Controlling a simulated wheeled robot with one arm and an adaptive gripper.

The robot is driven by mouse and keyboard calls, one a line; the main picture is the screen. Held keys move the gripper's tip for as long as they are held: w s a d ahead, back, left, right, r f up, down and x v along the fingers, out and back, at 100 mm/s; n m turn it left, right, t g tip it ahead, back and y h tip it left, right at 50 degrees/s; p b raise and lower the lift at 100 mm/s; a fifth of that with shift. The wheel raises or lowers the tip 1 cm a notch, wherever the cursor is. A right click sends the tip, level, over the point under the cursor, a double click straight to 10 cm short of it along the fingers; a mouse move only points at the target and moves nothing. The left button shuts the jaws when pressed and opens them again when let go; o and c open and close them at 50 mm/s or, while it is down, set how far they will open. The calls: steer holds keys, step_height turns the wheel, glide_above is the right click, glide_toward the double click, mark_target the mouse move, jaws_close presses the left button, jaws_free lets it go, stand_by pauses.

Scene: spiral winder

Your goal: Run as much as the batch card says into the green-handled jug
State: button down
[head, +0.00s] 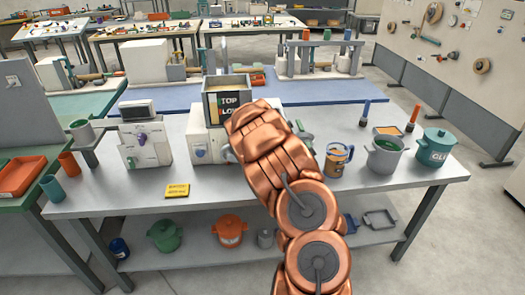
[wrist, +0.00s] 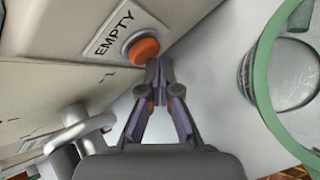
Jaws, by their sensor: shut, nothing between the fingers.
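In the wrist view my gripper (wrist: 157,72) is shut and empty. Its fingertips are at or just below an orange button (wrist: 143,50) under an "EMPTY" label (wrist: 122,33) on a pale machine; whether they touch it I cannot tell. A clear vessel with a green rim (wrist: 258,85), likely the green-handled jug, stands to the right of my gripper; its handle is not clear. The machine (head: 207,138) carries a "TOP / LOW" display (head: 228,104). A small yellow card (head: 177,190), too small to read, lies front left.
Right of my arm stand an orange-marked clear jug (head: 337,162), a grey pot (head: 385,157) and a teal lidded pot (head: 435,148). A white unit (head: 145,140) stands left of the machine. The front tabletop around the yellow card is mostly clear.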

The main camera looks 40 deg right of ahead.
steer(key=shift+w+d+p, duration=0.2)
steer(key=shift+w+p, duration=0.15)
steer(key=shift+w, duration=0.05)
stand_by(0.7)
steer(key=shift+s, duration=0.15)
stand_by(2.8)
steer(key=shift+s+a+b, duration=0.5)
steer(key=shift+s+b, duration=0.05)
steer(key=shift+b, duration=0.25)
steer(key=shift+s+a+f+b, duration=0.1)
steer(key=shift+s+a+b, duration=0.5)
steer(key=shift+s+b, duration=0.35)
steer(key=shift+s+a+b, duration=0.75)
steer(key=shift+s+a, duration=0.15)
steer(key=shift+s, duration=0.15)
